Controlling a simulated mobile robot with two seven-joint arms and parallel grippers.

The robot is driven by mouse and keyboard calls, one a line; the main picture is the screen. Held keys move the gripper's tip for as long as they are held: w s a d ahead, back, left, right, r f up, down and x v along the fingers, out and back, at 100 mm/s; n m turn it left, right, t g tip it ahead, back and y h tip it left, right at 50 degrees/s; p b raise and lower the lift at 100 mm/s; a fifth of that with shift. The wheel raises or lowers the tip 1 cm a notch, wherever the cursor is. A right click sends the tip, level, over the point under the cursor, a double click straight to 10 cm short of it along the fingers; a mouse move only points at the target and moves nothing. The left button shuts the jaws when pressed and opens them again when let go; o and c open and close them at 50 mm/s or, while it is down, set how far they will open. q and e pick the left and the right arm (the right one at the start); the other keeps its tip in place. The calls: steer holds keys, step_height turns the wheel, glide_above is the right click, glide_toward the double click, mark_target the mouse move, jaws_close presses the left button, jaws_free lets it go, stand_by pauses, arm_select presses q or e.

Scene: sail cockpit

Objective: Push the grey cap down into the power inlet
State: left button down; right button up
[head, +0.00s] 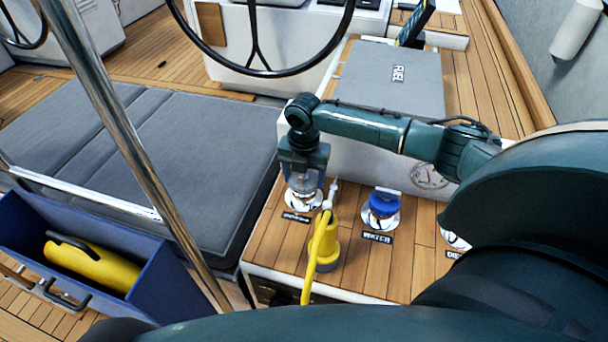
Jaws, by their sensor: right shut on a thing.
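The power inlet (290,203) is a round white and chrome fitting on the wooden deck, with a dark label in front of it. My right gripper (305,186) points straight down over this inlet and is shut on the grey cap (304,184). The cap is mostly hidden by the fingers, and I cannot tell how deep it sits. My left gripper is out of view.
A yellow plug (323,247) with a yellow cable stands close in front of the inlet. A blue cap (383,203) sits on the labelled inlet to the right. A grey-topped fuel locker (390,75) stands behind. A steel pole (135,155) and blue bin (150,282) are left.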

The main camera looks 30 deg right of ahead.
steer(key=shift+f, duration=0.55)
steer(key=o, duration=0.8)
